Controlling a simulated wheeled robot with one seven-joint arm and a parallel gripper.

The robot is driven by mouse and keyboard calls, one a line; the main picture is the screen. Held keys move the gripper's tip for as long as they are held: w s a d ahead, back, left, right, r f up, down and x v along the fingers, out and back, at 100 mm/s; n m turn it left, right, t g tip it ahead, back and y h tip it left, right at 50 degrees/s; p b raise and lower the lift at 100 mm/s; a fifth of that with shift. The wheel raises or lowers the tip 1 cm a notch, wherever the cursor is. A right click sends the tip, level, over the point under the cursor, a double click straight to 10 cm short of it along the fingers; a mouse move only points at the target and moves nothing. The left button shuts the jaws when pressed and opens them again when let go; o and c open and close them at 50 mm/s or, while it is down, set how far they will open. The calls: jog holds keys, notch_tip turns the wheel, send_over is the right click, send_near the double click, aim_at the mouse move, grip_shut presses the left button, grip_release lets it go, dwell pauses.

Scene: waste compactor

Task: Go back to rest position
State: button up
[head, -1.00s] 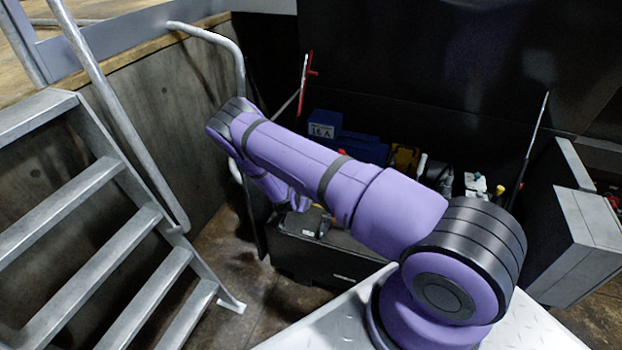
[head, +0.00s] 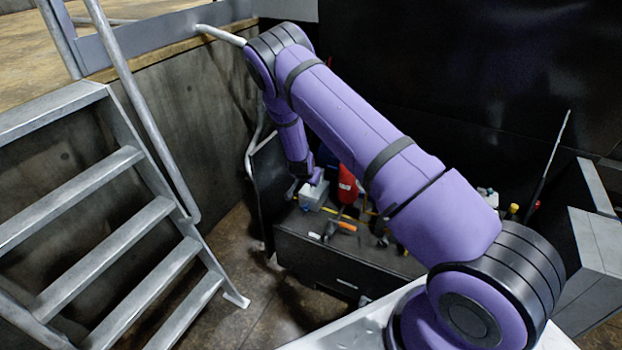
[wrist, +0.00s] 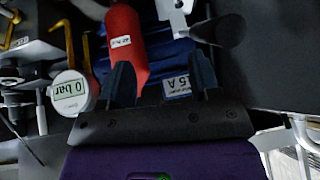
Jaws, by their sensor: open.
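My gripper (wrist: 160,62) is open, with its two dark fingers apart and nothing held between them. In the head view the end of my purple arm hangs down over the back left part of the dark workbench (head: 318,262), and the gripper itself is small and hard to make out there. In the wrist view a red cylinder (wrist: 124,38) lies beyond the fingers, with a blue labelled object (wrist: 177,84) partly behind them.
The red cylinder also stands on the bench in the head view (head: 347,186). Hand tools with orange handles (head: 346,226) lie near the bench front. Metal stairs (head: 105,220) stand left, and a grey cabinet (head: 590,255) right.

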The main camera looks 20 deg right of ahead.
jog(key=shift+a+r, duration=0.25)
jog(key=shift+r, duration=0.35)
jog(key=s+a+r+n+y, duration=0.1)
jog(key=a+r+y, duration=0.1)
jog(key=r, duration=0.8)
jog(key=s+a+r+y, duration=0.1)
jog(key=a+r, duration=0.1)
jog(key=r, duration=0.8)
jog(key=s+a+r+n+y, duration=0.15)
jog(key=s+r, duration=0.35)
jog(key=r, duration=0.5)
jog(key=s+r+n+y, duration=0.15)
jog(key=s+r, duration=0.35)
jog(key=r, duration=0.5)
jog(key=s+r+n+h, duration=0.1)
jog(key=s+r+n, duration=0.2)
jog(key=s, duration=1.4)
jog(key=s+r+n, duration=0.3)
jog(key=s+r, duration=0.7)
jog(key=s, duration=0.7)
jog(key=shift+s+d+h, duration=0.2)
jog(key=shift+s+h, duration=0.2)
